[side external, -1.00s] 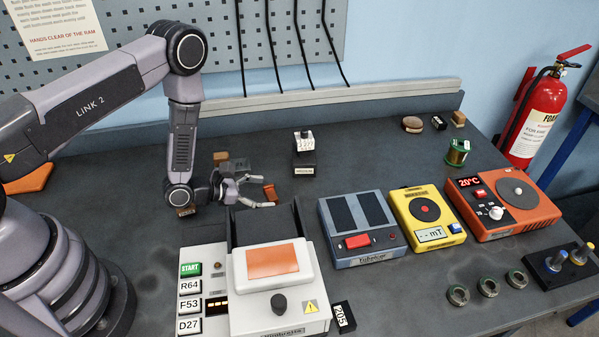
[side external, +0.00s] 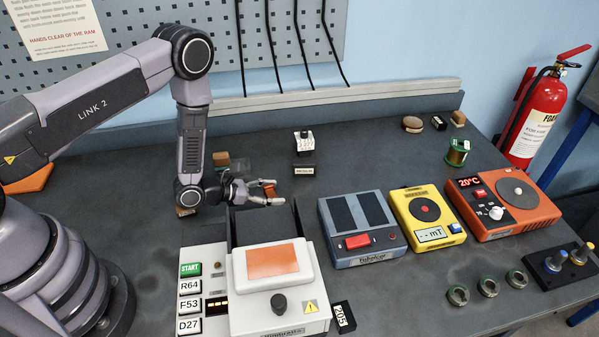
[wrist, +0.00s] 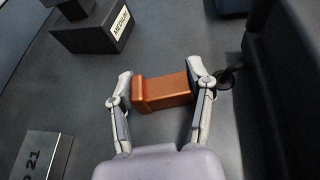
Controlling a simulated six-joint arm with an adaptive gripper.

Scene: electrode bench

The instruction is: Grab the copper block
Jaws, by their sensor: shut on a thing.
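The copper block (wrist: 163,92) is a small orange-brown block lying between the two fingers of my gripper (wrist: 161,88) in the wrist view. The fingers press on its two ends, so my gripper is shut on it. In the side external view my gripper (side external: 272,192) points right, just behind the dark back of the white machine. The copper block (side external: 269,187) shows there partly hidden by the fingers. I cannot tell whether it touches the bench.
The white machine (side external: 310,305) with an orange screen stands close in front of my gripper. A block labelled MEDIUM (wrist: 107,30) and a grey block marked 21 (wrist: 42,153) lie nearby. Blue-grey (side external: 335,212), yellow (side external: 407,205) and orange (side external: 480,220) devices stand to the right.

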